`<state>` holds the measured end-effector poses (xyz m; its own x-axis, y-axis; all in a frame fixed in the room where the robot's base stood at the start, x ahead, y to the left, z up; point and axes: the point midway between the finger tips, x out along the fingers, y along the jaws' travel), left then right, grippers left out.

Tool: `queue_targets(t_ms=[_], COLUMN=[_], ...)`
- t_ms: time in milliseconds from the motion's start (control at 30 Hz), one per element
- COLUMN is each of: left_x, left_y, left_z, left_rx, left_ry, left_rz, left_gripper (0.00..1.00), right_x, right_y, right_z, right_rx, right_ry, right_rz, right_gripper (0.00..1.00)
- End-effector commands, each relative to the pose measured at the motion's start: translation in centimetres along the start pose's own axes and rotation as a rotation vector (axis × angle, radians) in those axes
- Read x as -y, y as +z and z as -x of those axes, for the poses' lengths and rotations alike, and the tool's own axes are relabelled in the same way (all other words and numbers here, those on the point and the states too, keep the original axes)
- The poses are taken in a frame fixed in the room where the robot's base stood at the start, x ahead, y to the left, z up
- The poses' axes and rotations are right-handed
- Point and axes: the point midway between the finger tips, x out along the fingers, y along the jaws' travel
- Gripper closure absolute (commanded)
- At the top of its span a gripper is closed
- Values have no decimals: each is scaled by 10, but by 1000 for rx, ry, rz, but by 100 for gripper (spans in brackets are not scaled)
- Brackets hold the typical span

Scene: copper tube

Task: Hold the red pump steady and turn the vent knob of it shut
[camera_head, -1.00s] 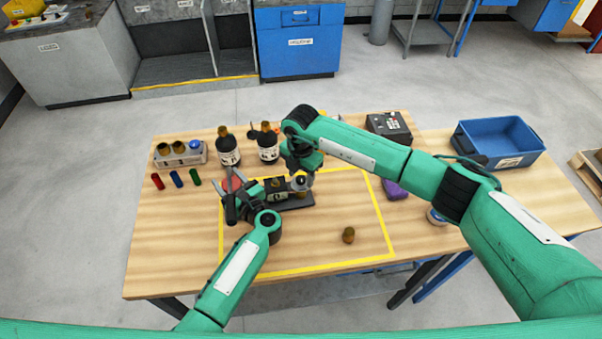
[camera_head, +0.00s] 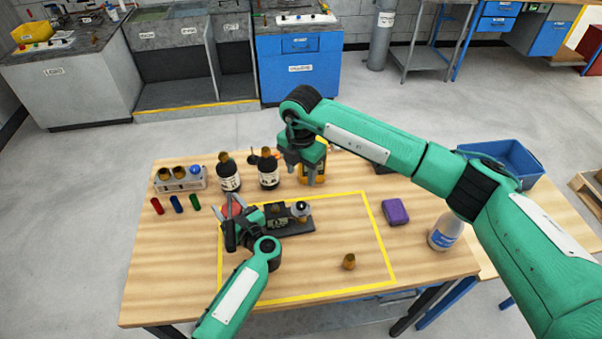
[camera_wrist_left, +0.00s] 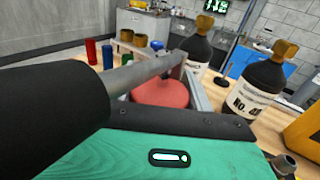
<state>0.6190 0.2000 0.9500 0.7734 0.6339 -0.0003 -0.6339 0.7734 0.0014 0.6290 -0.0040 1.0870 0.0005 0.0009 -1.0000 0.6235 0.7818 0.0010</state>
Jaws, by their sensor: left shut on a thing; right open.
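The red pump's red rounded body (camera_head: 229,206) is at the left end of a dark base (camera_head: 298,228) inside the yellow outline. My left gripper (camera_head: 231,218) is shut on the red body. In the left wrist view the red body (camera_wrist_left: 162,92) shows beside a grey finger. A round silver and black knob-like part (camera_head: 301,208) stands at the base's right end; its turn position is too small to tell. My right gripper (camera_head: 302,172) is open and empty, behind and above that part, apart from it, in front of a yellow object.
Two dark bottles (camera_head: 229,177) (camera_head: 269,173) stand behind the pump. Red, blue and green cylinders (camera_head: 177,204) lie at the left. A brass piece (camera_head: 349,261), purple box (camera_head: 395,212) and white bottle (camera_head: 445,232) are to the right. The outlined area's right part is mostly clear.

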Motion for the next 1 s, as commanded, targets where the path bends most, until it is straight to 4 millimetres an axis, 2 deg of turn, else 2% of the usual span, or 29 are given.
queue_targets(t_ms=[167,200,300,667,767,1000], left_x=[0,0,0,0,0,0], left_y=[0,0,0,-1,-2,-2], left_z=[0,0,0,5,17,68], left_rx=[0,0,0,-1,-4,-5], left_ry=[0,0,0,-1,-1,0], left_rz=[0,0,0,0,1,0], left_gripper=[100,42,23,23,23,23], right_x=[0,0,0,0,0,0], right_y=[0,0,0,0,0,0], right_z=[0,0,0,0,0,0], right_rx=[0,0,0,0,0,0], right_ry=[0,0,0,0,0,0], right_rz=[0,0,0,0,0,0], right_gripper=[51,51,51,51,51,51])
